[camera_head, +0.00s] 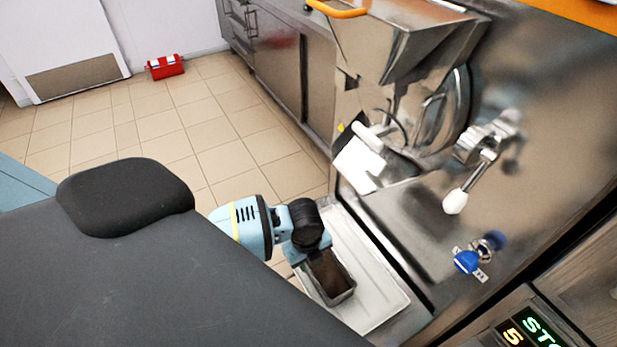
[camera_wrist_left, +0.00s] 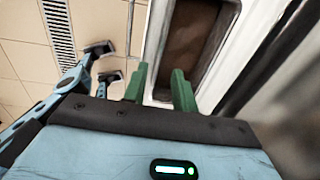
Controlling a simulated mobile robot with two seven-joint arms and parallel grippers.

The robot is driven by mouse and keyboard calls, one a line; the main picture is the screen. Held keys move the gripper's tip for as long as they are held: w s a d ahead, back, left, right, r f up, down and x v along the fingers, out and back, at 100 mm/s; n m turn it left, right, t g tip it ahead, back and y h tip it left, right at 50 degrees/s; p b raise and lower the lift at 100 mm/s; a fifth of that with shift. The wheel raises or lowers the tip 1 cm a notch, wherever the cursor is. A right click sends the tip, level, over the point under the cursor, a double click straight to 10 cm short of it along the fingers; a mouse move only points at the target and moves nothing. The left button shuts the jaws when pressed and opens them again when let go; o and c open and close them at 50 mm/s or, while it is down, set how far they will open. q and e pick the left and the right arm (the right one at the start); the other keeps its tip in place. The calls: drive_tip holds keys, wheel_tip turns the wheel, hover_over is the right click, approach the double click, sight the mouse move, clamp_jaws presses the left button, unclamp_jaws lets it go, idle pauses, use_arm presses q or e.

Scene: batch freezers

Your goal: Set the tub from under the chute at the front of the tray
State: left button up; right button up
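The tub (camera_head: 348,293) is a small grey rectangular pan with brown inside. It sits on the tray (camera_head: 392,301), near its left edge, and shows again in the left wrist view (camera_wrist_left: 210,70). My left gripper (camera_head: 304,257) is at the tub's far end in the head view. In the left wrist view its green fingers (camera_wrist_left: 161,73) stand apart at the tub's left side, with the tub's wall showing between them. Contact cannot be told. The chute (camera_head: 359,163) is a pale spout on the machine, above and behind the tub. My right gripper is not in view.
The steel batch freezer (camera_head: 420,45) with a white-knobbed lever (camera_head: 455,202) rises just behind the tray. A blue key tag (camera_head: 467,262) hangs on its front. A red box (camera_head: 165,67) lies on the tiled floor. The tray's front right part is bare.

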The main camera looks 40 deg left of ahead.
use_arm(q)
drive_tip(key=shift+s+r, duration=0.1)
drive_tip(key=shift+r, duration=1.2)
drive_tip(key=s+d+f+n+t+h, duration=0.35)
drive_tip(key=s+d+f+n, duration=0.35)
drive_tip(key=s+d+n, duration=0.25)
drive_tip(key=s+a+n+t+y, duration=0.1)
drive_tip(key=s+n+t, duration=0.1)
drive_tip(key=s+n, duration=0.3)
drive_tip(key=s+a+r+n+t, duration=0.1)
drive_tip(key=s+a+n, duration=0.1)
drive_tip(key=s+n, duration=0.4)
drive_tip(key=s, duration=0.4)
drive_tip(key=shift+a+t+y, duration=0.3)
drive_tip(key=shift+t+y, duration=0.05)
drive_tip(key=shift+s, duration=0.15)
